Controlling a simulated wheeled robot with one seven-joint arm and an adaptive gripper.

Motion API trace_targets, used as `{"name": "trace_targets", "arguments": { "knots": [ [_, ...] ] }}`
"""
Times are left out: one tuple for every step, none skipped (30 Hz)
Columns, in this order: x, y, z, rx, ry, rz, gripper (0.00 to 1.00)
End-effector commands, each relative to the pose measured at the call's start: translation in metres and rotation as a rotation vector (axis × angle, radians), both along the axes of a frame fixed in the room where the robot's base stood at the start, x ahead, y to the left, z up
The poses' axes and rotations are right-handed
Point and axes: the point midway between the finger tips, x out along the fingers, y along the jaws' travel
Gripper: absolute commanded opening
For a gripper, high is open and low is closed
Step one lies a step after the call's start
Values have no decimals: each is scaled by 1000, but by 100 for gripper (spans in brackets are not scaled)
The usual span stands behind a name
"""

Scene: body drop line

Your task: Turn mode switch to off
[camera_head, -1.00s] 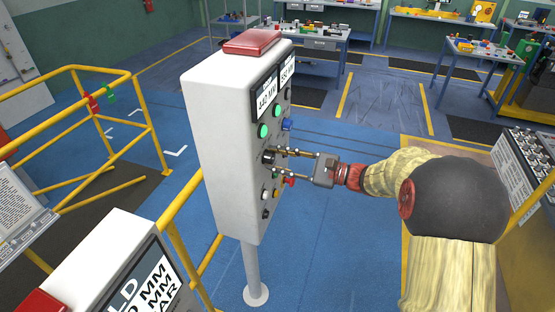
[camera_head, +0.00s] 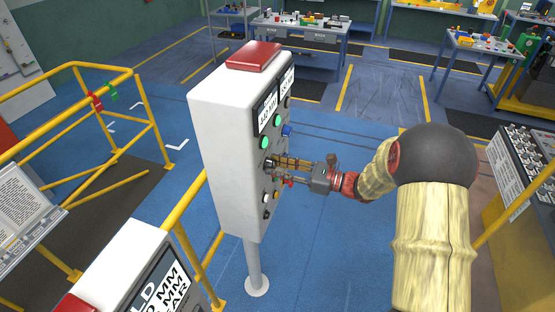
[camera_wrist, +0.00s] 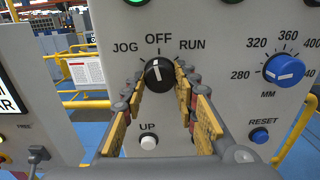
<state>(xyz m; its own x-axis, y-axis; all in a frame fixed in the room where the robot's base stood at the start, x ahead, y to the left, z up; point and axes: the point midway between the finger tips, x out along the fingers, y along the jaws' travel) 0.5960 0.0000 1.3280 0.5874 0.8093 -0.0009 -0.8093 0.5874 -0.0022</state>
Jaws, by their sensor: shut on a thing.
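The mode switch (camera_wrist: 159,75) is a round black knob with a white pointer mark, on the grey control panel (camera_wrist: 205,28). Labels JOG, OFF and RUN stand above it. Its white mark points up, close to OFF. My gripper (camera_wrist: 160,86) has its yellow-padded fingers on the left and right sides of the knob, shut on it. In the head view, my gripper (camera_head: 274,165) meets the front face of the panel box (camera_head: 222,140) below the green buttons, and the fingers largely hide the knob there.
A white UP button (camera_wrist: 148,142) sits below the knob. A blue dial (camera_wrist: 284,69) and a blue RESET button (camera_wrist: 259,135) are to the right. Yellow railings (camera_head: 150,110) stand left of the panel, and another grey box (camera_head: 112,262) is nearer. Blue floor is open behind.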

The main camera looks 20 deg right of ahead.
Motion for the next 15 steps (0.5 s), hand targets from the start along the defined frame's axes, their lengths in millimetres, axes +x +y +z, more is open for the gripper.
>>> {"name": "trace_targets", "arguments": {
  "knots": [
    [0,0,3,21,28,0,4],
    [0,0,3,32,44,0,4],
    [0,0,3,46,64,0,4],
    [0,0,3,56,77,0,4],
    [0,0,3,65,90,0,4],
    [0,0,2,77,106,0,4],
    [0,0,2,84,116,0,4],
    [0,0,2,92,125,0,4],
    [0,0,2,101,137,0,4],
    [0,0,2,106,144,0,4],
    [0,0,2,111,151,0,4],
    [0,0,2,117,160,0,4],
    [0,0,1,121,165,-1,4],
    [0,0,1,124,169,-1,4],
    [0,0,1,128,174,-1,4]
  ]
}}
